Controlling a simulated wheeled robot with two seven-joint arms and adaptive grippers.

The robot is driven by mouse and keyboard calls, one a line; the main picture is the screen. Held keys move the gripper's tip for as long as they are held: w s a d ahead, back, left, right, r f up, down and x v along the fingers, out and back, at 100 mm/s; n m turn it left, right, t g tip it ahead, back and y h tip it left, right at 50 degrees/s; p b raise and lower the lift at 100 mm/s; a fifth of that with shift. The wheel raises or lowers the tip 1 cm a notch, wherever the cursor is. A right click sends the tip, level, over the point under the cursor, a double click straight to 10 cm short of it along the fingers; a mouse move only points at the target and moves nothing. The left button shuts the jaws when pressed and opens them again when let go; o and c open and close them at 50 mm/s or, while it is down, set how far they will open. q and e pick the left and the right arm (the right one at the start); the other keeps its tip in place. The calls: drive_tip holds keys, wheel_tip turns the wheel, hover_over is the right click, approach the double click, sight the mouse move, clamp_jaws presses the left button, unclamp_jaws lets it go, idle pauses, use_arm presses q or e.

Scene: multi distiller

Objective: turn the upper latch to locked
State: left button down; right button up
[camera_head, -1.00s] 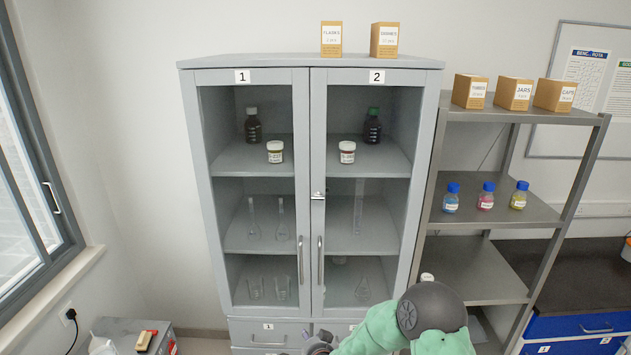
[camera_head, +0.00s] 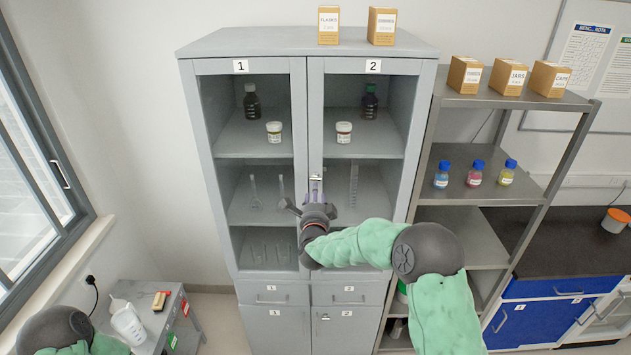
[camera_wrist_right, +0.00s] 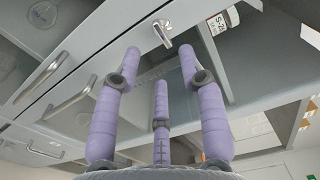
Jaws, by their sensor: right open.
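The upper latch (camera_head: 316,178) is a small metal fitting at the seam between the two glass doors of the grey cabinet (camera_head: 310,48). In the right wrist view the latch (camera_wrist_right: 163,32) is a short silver lever at the top centre, slanting across the seam. My right gripper (camera_head: 316,196) is in front of the doors, just below the latch in the head view. In the right wrist view its purple fingers (camera_wrist_right: 160,62) are spread, empty, and appear apart from the latch. My left arm shows at the lower left; its gripper is out of view.
Two door handles (camera_wrist_right: 72,98) run beside the seam in the wrist view. Bottles and glassware stand behind the glass. A metal shelf rack (camera_head: 520,98) stands to the right, a small side table (camera_head: 172,318) at the lower left. Boxes (camera_head: 328,25) sit on the cabinet top.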

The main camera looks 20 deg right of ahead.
sight(318, 174)
drive_tip(key=p+x, duration=0.2)
drive_tip(key=x, duration=0.5)
drive_tip(key=shift+s+f, duration=0.1)
clamp_jaws()
